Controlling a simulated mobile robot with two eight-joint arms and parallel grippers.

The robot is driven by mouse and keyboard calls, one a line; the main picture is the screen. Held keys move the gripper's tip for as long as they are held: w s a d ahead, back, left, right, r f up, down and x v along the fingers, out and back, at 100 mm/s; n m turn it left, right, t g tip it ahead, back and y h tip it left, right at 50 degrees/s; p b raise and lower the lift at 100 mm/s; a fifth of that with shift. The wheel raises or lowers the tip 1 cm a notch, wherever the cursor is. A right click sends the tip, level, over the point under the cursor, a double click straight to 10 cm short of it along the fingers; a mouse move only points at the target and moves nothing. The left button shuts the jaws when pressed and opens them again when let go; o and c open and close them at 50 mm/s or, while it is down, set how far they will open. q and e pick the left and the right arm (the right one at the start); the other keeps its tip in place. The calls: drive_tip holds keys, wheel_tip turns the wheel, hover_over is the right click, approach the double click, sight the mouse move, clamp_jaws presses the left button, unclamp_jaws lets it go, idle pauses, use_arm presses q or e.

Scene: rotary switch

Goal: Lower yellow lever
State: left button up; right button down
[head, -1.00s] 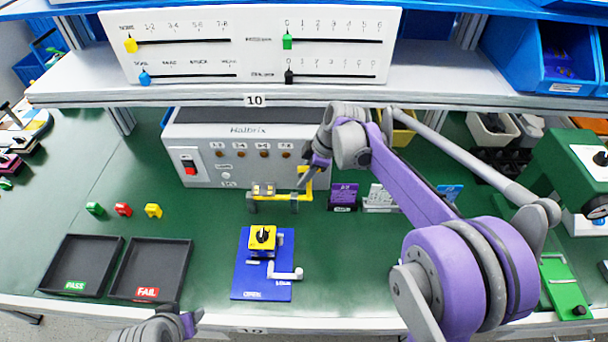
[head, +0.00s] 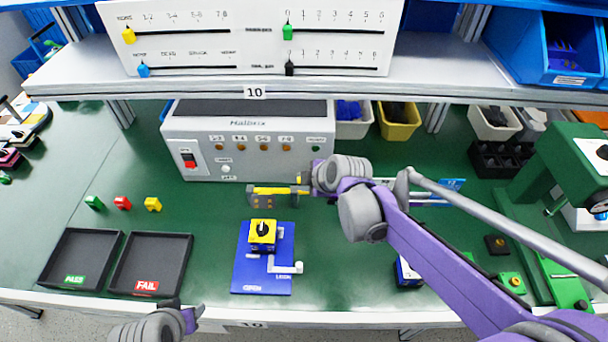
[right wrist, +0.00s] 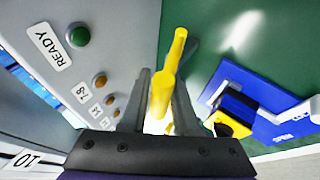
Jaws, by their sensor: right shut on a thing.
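The yellow lever (head: 280,190) is in front of the grey test box, low over the green table, and its bar lies roughly level in the head view. My right gripper (head: 303,184) reaches it from the right and is shut on it. In the right wrist view the lever (right wrist: 164,88) stands between the two fingers (right wrist: 160,100), which hide part of it. My left gripper (head: 188,317) is at the bottom edge of the head view, away from the lever, and its fingers are too unclear to judge.
The grey box (head: 250,160) stands behind the lever. A blue plate (head: 245,272) with a yellow rotary switch (head: 262,231) lies in front. Black trays (head: 68,287) are at left, a green press (head: 560,165) at right. A shelf (head: 250,93) hangs above.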

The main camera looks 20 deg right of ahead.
drive_tip(key=shift+s+a+f+n+t+h+b, duration=0.15)
drive_tip(key=shift+s+a+f+n+t+b, duration=0.1)
drive_tip(key=shift+s+f+t+b, duration=0.5)
drive_tip(key=shift+s+a+f+n+t+h+b, duration=0.15)
drive_tip(key=shift+s+f+t+b, duration=0.25)
drive_tip(key=shift+s+t+b, duration=0.55)
drive_tip(key=shift+s+a+f+n+t+h+b, duration=0.15)
drive_tip(key=shift+s+f+n+t+b, duration=0.15)
drive_tip(key=shift+s+f+t+b, duration=0.55)
drive_tip(key=shift+w+r, duration=0.1)
drive_tip(key=shift+w, duration=0.2)
drive_tip(key=c, duration=0.7)
unclamp_jaws()
drive_tip(key=shift+t, duration=0.25)
